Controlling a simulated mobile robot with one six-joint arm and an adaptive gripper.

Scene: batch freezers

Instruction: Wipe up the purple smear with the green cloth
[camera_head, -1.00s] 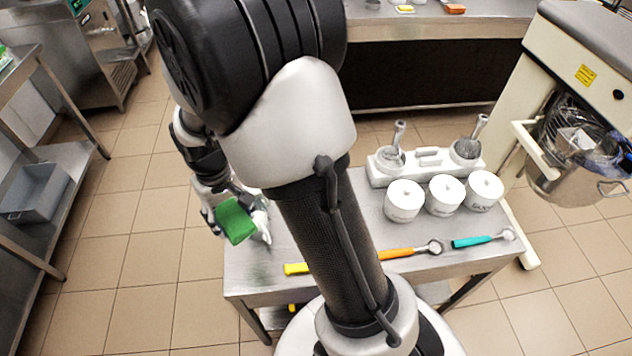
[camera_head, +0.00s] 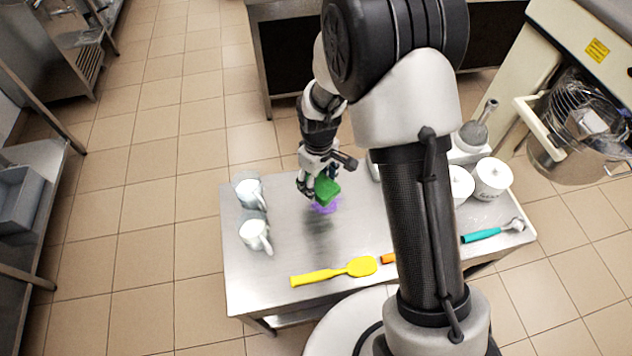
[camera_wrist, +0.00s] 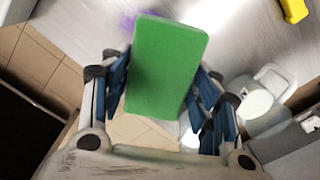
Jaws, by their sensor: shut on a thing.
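The green cloth (camera_head: 327,190) is a block-shaped pad held in my gripper (camera_head: 312,186), which is shut on it. In the wrist view the cloth (camera_wrist: 165,65) sits between the two fingers of my gripper (camera_wrist: 160,85). The purple smear (camera_head: 326,207) lies on the steel table just below and in front of the cloth, partly hidden by it. A bit of the smear (camera_wrist: 127,22) also shows at the cloth's upper left in the wrist view. The cloth seems to be above the table; I cannot tell whether it touches.
Two white mugs (camera_head: 254,234) stand on the steel table (camera_head: 290,245), left of the smear. A yellow spatula (camera_head: 345,271) lies near the front edge. White tubs (camera_head: 492,177) and a teal-handled scoop (camera_head: 488,235) are at the right. My arm hides the table's middle right.

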